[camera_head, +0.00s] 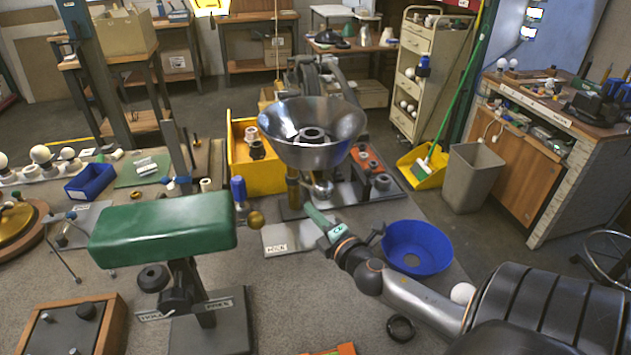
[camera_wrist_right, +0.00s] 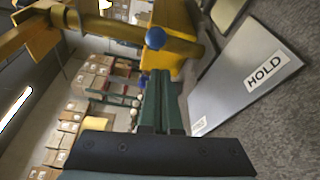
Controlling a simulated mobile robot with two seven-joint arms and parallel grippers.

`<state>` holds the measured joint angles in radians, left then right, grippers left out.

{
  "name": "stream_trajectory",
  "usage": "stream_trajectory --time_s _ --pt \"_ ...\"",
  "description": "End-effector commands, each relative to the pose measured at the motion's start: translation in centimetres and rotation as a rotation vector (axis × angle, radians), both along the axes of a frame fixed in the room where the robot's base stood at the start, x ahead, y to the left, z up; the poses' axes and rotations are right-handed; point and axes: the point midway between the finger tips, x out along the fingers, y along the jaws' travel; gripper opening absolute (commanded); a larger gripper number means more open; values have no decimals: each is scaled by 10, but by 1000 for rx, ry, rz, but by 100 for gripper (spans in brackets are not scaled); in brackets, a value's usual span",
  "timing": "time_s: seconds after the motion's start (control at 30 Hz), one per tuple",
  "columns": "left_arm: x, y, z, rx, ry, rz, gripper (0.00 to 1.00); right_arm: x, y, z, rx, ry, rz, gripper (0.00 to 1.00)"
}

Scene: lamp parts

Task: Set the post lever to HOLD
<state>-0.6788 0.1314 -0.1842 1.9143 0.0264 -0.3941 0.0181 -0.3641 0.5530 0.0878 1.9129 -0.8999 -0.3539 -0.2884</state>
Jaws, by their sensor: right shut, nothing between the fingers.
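The grey plate (camera_head: 300,237) bears a white label (camera_head: 277,248); in the right wrist view the label on this plate (camera_wrist_right: 228,85) reads HOLD (camera_wrist_right: 267,69). A second label (camera_wrist_right: 198,125) sits at its lower edge, too small to read. A brass ball (camera_head: 256,218) and an upright blue knob (camera_head: 238,189) stand left of the plate. A brass bar with a blue ball (camera_wrist_right: 156,38) crosses the top of the wrist view. I cannot tell which way the lever is set. My right gripper (camera_head: 313,212) is shut and empty above the plate's right side, apart from the knob. My left gripper is out of view.
A green padded block (camera_head: 165,228) on a stand is close on the left. A metal bowl (camera_head: 312,130) stands behind my right gripper, and a blue bowl (camera_head: 417,246) lies to its right. A black ring (camera_head: 400,328) is in front. The bench between pad and right arm is mostly clear.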

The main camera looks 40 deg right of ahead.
Motion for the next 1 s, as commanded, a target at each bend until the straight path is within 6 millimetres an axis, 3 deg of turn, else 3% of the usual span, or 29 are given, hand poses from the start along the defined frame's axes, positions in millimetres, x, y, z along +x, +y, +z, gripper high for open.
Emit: stream_trajectory --time_s 0.1,0.4,0.6,1.0 --pt "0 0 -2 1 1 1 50 -1 1 -3 1 3 10 0" --pt "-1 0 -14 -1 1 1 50 -50 -36 0 3 3 10 0" --pt "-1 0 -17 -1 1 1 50 -70 -51 3 3 2 13 0" --pt "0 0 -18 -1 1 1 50 -77 -56 5 3 -1 15 0"
